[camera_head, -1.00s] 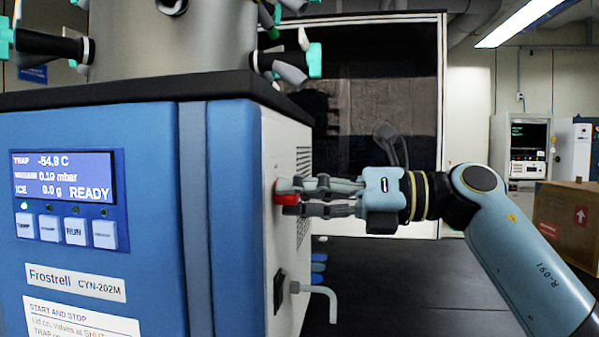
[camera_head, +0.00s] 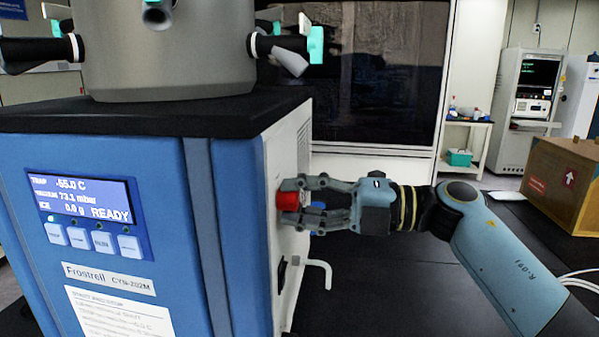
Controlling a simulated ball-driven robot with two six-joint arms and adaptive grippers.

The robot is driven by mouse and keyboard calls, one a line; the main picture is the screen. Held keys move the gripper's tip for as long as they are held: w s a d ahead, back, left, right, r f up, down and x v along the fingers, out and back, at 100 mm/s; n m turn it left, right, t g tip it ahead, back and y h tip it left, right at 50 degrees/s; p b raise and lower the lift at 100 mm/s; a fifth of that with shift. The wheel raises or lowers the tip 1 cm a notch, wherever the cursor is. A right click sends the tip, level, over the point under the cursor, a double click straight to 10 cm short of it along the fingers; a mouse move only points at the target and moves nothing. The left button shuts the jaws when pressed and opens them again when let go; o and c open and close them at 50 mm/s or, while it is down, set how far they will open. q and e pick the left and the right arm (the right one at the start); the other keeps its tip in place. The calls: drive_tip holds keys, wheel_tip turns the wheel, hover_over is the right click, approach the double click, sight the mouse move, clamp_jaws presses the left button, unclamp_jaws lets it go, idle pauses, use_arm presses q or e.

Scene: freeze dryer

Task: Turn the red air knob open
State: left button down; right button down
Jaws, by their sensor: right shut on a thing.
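The red air knob (camera_head: 287,201) sits on the light side panel of the blue freeze dryer (camera_head: 150,190), in the middle of the head view. My right gripper (camera_head: 298,200) comes in from the right and is shut on the knob, its fingers partly covering it. The dryer's display (camera_head: 88,203) reads -55.0 C, 73.1 mbar, 0.0 g and READY. My left gripper is not in view.
A grey drum (camera_head: 170,60) with several valves stands on the dryer's black top. A bent pale pipe (camera_head: 322,270) sticks out of the side panel below my gripper. A cardboard box (camera_head: 565,180) stands at the right. The dark bench top below my right arm is mostly clear.

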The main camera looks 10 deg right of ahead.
drive_tip(key=m+p, duration=0.2)
drive_tip(key=p, duration=0.1)
drive_tip(key=shift+r+m, duration=0.15)
drive_tip(key=shift+m, duration=0.15)
drive_tip(key=shift+m+p, duration=0.4)
drive_tip(key=shift+m, duration=0.1)
drive_tip(key=c, duration=0.9)
unclamp_jaws()
drive_tip(key=shift+f, duration=0.2)
drive_tip(key=shift+c, duration=0.2)
